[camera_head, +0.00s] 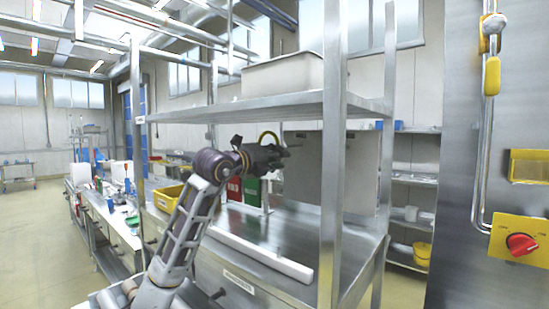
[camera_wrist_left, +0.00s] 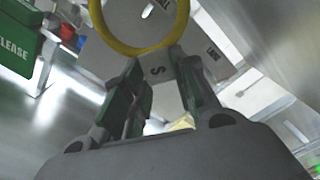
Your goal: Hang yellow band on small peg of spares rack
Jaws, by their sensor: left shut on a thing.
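The yellow band (camera_wrist_left: 113,43) is a round ring in the left wrist view. Its lower edge is between the fingertips of my left gripper (camera_wrist_left: 157,62), which is shut on it. In the head view the band (camera_head: 268,133) shows as a thin yellow-green arc above my left gripper (camera_head: 284,152). A grey plate (camera_wrist_left: 195,75) with a letter S and other labels lies beyond the fingers in the wrist view. It looks like part of the spares rack, but I cannot make out the small peg. My right gripper is not in view.
A red sign (camera_head: 235,188) and a green sign (camera_head: 251,190) stand behind my left gripper. A metal shelf (camera_head: 270,104) is above it, and an upright post (camera_head: 333,190) is to its right. A white bar (camera_head: 262,257) lies along the bench front. A yellow bin (camera_head: 167,197) is at left.

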